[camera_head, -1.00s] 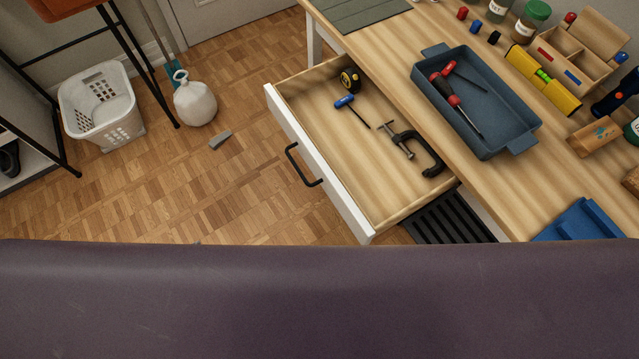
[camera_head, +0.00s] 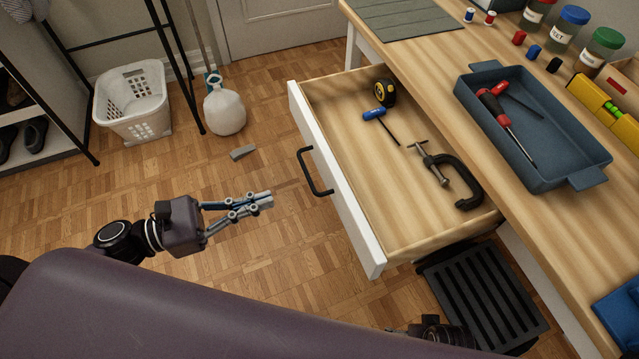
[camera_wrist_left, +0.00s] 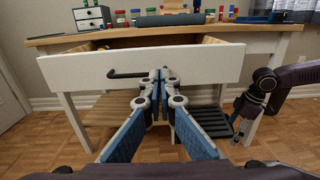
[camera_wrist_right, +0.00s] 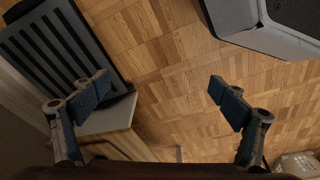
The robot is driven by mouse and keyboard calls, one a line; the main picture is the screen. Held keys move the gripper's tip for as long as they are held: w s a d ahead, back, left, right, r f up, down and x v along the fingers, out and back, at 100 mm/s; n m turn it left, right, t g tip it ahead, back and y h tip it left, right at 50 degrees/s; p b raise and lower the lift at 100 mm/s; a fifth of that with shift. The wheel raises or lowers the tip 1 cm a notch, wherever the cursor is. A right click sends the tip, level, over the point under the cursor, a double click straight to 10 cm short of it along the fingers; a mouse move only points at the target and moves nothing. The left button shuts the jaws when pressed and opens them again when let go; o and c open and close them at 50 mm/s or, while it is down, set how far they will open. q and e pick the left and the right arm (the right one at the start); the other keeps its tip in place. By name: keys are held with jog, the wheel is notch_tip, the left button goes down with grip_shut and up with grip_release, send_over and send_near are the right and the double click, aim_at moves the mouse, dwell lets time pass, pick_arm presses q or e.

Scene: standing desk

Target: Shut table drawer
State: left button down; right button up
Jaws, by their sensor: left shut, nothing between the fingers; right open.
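The table drawer (camera_head: 341,190) is pulled well out from the wooden desk. Its white front with a black bar handle (camera_head: 313,172) faces the floor area at the left. A tape measure, a blue-handled tool and a black clamp lie in it. My left gripper (camera_head: 268,200) is shut and empty, a little left of the drawer front and apart from it. In the left wrist view the drawer front (camera_wrist_left: 205,67) stands straight ahead, with the fingers (camera_wrist_left: 160,76) in front of it near the handle. My right gripper (camera_wrist_right: 151,88) is open and empty above the floor.
The desk top (camera_head: 440,78) holds a blue tray (camera_head: 560,172) with screwdrivers, jars and a yellow level. A black slatted footrest (camera_head: 484,300) stands below the drawer. A white basket (camera_head: 134,102) and a white bag (camera_head: 225,112) stand on the floor at the back left.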

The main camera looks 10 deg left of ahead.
aim_at(332, 179)
pick_arm(q)
jog(key=x, duration=1)
jog(key=shift+w+r, duration=0.1)
jog(key=shift+w, duration=0.05)
jog(key=shift+w+d, duration=0.4)
jog(key=shift+d, duration=0.25)
pick_arm(e)
jog(key=shift+s+d+f, duration=0.1)
jog(key=shift+s+f, duration=0.35)
jog(key=shift+f, duration=0.3)
jog(key=shift+w+r, duration=0.1)
pick_arm(q)
jog(key=shift+w+d, duration=0.3)
jog(key=shift+d, duration=0.1)
jog(key=x, duration=1.8)
jog(key=shift+w+d, duration=0.2)
jog(key=x, duration=0.8)
jog(key=shift+d+b, duration=0.1)
jog(key=shift+b, duration=0.3)
jog(key=shift+x, duration=0.8)
jog(key=shift+w, duration=0.1)
pick_arm(e)
jog(key=r, duration=0.1)
jog(key=w+r, duration=0.1)
jog(key=r, duration=0.3)
jog(key=shift+w+a, duration=0.25)
jog(key=shift+w, duration=0.15)
pick_arm(q)
jog(key=shift+r, duration=0.1)
